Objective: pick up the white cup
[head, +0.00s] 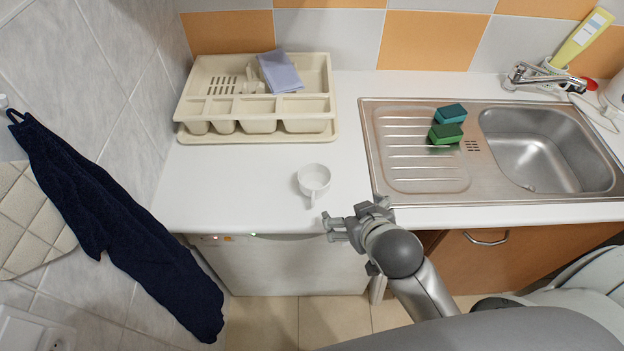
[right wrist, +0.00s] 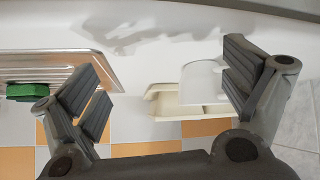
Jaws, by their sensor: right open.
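The white cup (head: 314,180) stands upright on the white counter, left of the sink, with its handle toward the front edge. My right gripper (head: 331,227) is open and empty at the counter's front edge, just in front of the cup and slightly right of it, not touching it. In the right wrist view the fingers of my right gripper (right wrist: 163,66) are spread wide. A white shape that looks like the cup (right wrist: 203,82) shows there near the right-hand finger, partly hidden by it. My left gripper is not in view.
A cream cutlery tray (head: 188,137) with a blue-grey cloth (head: 280,72) stands behind the cup. A steel sink (head: 390,197) with green sponges (head: 446,134) is to the right. A dark blue towel (head: 110,225) hangs at left. The counter around the cup is clear.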

